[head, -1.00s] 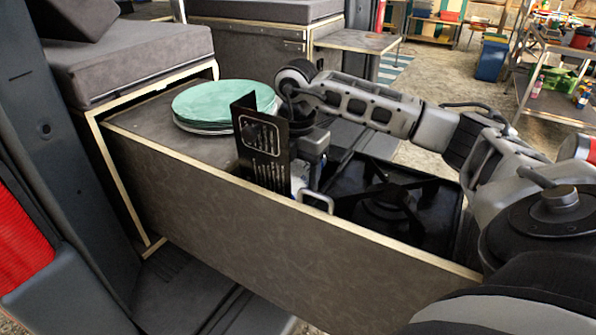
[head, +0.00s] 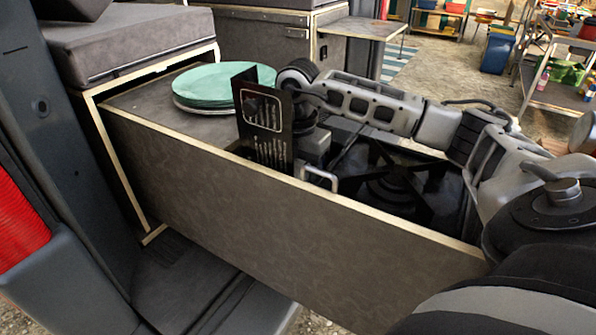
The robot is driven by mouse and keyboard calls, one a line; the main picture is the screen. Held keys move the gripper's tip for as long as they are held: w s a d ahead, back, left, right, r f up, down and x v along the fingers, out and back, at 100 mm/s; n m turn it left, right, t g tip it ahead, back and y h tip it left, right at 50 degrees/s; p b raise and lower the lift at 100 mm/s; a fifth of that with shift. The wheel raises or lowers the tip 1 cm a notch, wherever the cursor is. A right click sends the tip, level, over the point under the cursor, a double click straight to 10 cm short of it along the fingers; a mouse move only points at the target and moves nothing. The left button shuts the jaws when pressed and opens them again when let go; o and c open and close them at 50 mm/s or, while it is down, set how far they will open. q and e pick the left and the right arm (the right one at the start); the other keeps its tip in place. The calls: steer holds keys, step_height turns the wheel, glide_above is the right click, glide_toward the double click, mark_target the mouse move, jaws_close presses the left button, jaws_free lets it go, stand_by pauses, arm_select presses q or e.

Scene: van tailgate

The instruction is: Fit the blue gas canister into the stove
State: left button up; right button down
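The black stove (head: 425,215) sits in the pulled-out drawer, with its burner and pan support on top. A black lid panel (head: 262,122) with white print stands upright at the stove's left end. My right arm reaches in from the right, and my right gripper (head: 316,148) points down just behind and right of this panel. Its fingertips are hidden by the panel and drawer wall, so I cannot tell whether it holds anything. The blue gas canister is not visible. My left gripper is out of view.
A stack of green and white plates (head: 222,86) lies on the drawer top (head: 150,97), left of the lid panel. The drawer's front wall (head: 270,230) stands between me and the stove. A pale metal handle (head: 320,178) rises beside the gripper.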

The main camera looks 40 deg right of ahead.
steer(key=shift+s+f, duration=0.1)
steer(key=shift+f, duration=0.2)
steer(key=shift+c, duration=1.8)
jaws_free()
steer(key=shift+a, duration=0.1)
step_height(320, 180, up, 16)
steer(key=p, duration=0.3)
steer(key=shift+r, duration=0.25)
